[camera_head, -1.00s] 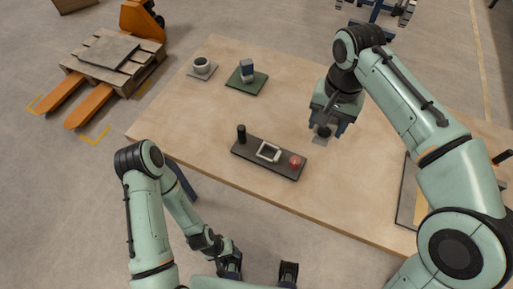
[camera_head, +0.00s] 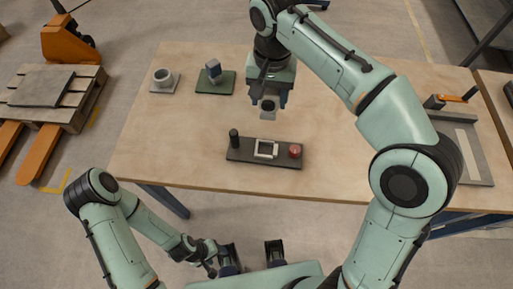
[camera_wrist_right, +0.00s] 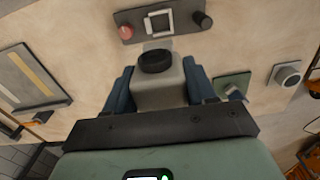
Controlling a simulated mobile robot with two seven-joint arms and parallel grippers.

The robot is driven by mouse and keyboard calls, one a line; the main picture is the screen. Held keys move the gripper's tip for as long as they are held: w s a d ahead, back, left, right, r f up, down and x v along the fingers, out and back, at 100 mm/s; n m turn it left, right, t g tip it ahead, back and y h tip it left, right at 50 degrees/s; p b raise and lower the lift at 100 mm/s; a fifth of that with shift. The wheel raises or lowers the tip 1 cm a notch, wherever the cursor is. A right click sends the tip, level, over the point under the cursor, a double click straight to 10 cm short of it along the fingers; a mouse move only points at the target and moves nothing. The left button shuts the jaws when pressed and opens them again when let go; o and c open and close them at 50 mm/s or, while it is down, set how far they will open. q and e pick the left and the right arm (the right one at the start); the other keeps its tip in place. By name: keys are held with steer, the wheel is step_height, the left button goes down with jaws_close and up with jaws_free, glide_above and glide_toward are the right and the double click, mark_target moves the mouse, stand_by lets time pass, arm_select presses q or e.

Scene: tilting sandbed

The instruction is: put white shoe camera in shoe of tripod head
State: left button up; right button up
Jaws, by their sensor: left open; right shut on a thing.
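A grey block-shaped camera (camera_wrist_right: 160,88) with a round black lens is clamped between the blue fingers of my right gripper (camera_wrist_right: 160,90). In the head view my right gripper (camera_head: 268,98) holds the camera (camera_head: 268,108) over the table, behind the dark plate. The dark plate (camera_head: 280,161), which looks like the tripod head, has a white square frame (camera_head: 266,149) like a shoe, a black upright post (camera_head: 234,139) and a red knob (camera_head: 295,150). The camera is apart from the frame. My left gripper (camera_head: 229,262) is low in front of the table, open and partly hidden.
On the wooden table (camera_head: 190,135), a grey plate with a white ring (camera_head: 163,77) and a green plate (camera_head: 216,88) with a blue-grey block lie back left. A grey tray (camera_head: 468,155) is at right. The table left of the dark plate is clear.

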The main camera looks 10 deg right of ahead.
steer(key=shift+f, duration=0.35)
steer(key=shift+f+b, duration=2.1)
steer(key=shift+f, duration=7.55)
steer(key=shift+f, duration=0.1)
steer(key=shift+f, duration=0.15)
steer(key=o, duration=1.1)
steer(key=shift+o, duration=0.2)
step_height(320, 180, up, 13)
steer(key=p, duration=0.2)
steer(key=shift+f, duration=0.2)
